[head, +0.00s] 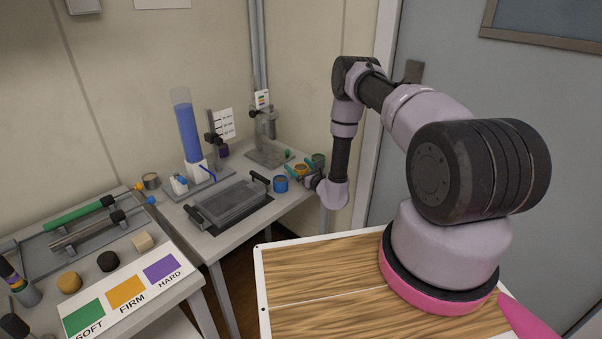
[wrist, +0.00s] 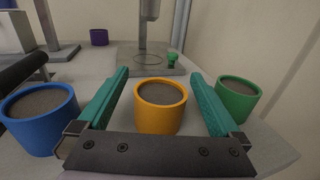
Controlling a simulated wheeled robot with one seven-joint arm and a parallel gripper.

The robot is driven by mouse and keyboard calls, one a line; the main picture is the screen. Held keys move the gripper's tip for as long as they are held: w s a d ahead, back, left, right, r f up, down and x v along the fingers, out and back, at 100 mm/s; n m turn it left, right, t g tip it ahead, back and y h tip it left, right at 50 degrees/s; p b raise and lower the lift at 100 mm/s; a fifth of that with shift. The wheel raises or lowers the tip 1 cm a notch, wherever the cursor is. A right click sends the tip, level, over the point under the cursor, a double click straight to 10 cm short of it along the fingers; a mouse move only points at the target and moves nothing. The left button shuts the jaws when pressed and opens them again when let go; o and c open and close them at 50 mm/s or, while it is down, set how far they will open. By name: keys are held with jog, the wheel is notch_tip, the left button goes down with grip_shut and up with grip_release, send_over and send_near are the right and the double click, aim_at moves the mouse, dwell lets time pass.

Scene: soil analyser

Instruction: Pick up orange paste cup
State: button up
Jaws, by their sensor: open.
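The orange paste cup (wrist: 160,108) stands upright on the table, filled with grey-brown paste. In the wrist view it sits between the two teal fingers of my gripper (wrist: 160,98), with a gap on each side. My gripper is open and holds nothing. In the head view the orange cup (head: 301,169) is partly hidden by my gripper (head: 301,174) at the right end of the far table.
A blue cup (wrist: 42,118) stands left of my fingers and a green cup (wrist: 237,99) stands close outside the right finger. A purple cup (wrist: 99,37) is farther back. A stand with a grey base (wrist: 150,64) is behind the orange cup. A wall rises at the right.

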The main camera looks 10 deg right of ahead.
jog(key=shift+x, duration=0.85)
grip_shut()
jog(key=shift+r, duration=0.1)
